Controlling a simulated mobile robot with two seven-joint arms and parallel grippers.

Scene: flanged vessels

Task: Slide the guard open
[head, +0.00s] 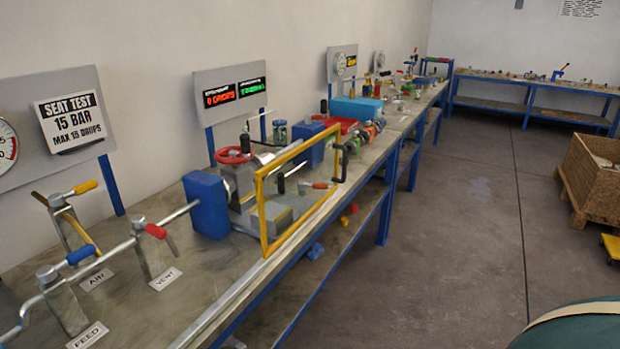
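The guard (261,215) is an upright yellow rectangular frame near the front edge of the bench, in the middle of the head view. A black handle (344,162) sits at its far right end. The guard stands in front of a grey valve with a red handwheel (232,156) and a blue block (205,203). The valve shows through the frame. A pale rail (226,301) runs along the front edge of the bench, to the near left of the guard. Neither of my grippers is in view.
The bench (130,318) runs along the wall. Near left are pipes and levers with FEED, AIR and VENT labels. A blue box (356,108) and other fittings stand farther along. The floor (450,220) right of the bench is clear up to a wooden crate (592,180).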

